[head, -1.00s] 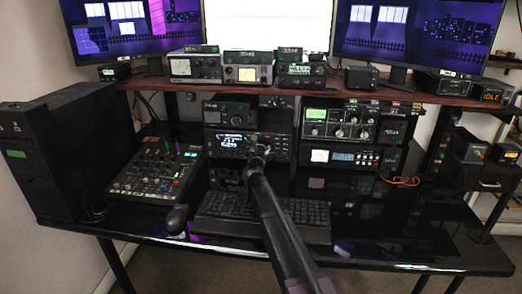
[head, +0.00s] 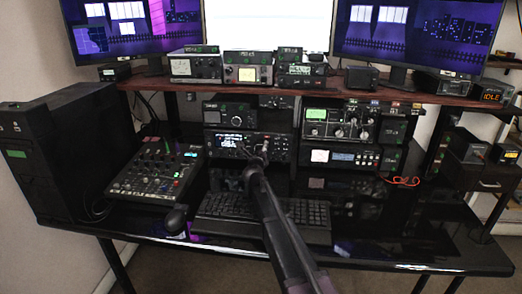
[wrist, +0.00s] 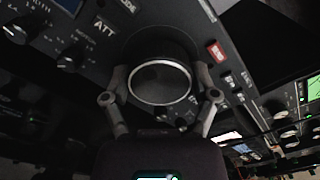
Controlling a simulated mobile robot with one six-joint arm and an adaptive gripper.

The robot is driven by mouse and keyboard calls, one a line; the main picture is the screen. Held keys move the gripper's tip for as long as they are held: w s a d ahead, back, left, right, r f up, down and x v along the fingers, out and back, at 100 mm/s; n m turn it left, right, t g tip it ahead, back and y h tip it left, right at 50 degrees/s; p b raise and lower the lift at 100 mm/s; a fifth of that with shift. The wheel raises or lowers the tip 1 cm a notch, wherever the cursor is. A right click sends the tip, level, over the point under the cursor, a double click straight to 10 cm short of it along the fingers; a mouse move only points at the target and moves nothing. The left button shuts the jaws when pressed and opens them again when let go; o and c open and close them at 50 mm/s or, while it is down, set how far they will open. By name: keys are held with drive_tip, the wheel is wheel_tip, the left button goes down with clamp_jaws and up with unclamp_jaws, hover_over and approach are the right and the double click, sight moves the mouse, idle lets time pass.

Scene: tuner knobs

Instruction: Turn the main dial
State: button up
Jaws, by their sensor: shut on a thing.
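The main dial (wrist: 160,83) is a large dark round knob with a bright rim on the black front panel of a radio. In the wrist view, the two fingers of my gripper (wrist: 161,98) lie on either side of the dial and are shut on it. In the head view, my gripper (head: 257,158) reaches the radio (head: 236,147) just right of its lit display. My arm and gripper hide most of the dial there.
Small knobs and an ATT label (wrist: 103,25) lie close to the dial, with a red button (wrist: 216,51) on its other side. A keyboard (head: 305,217) lies below my arm. A mixer (head: 155,170) stands left, and more radio units (head: 340,122) stand right.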

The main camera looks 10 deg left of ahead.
drive_tip(key=shift+w+n, duration=0.2)
drive_tip(key=shift+n, duration=0.1)
drive_tip(key=o, duration=1)
drive_tip(key=shift+s, duration=0.2)
drive_tip(key=s, duration=1.1)
drive_tip(key=shift+s+a, duration=0.2)
drive_tip(key=shift+s, duration=0.2)
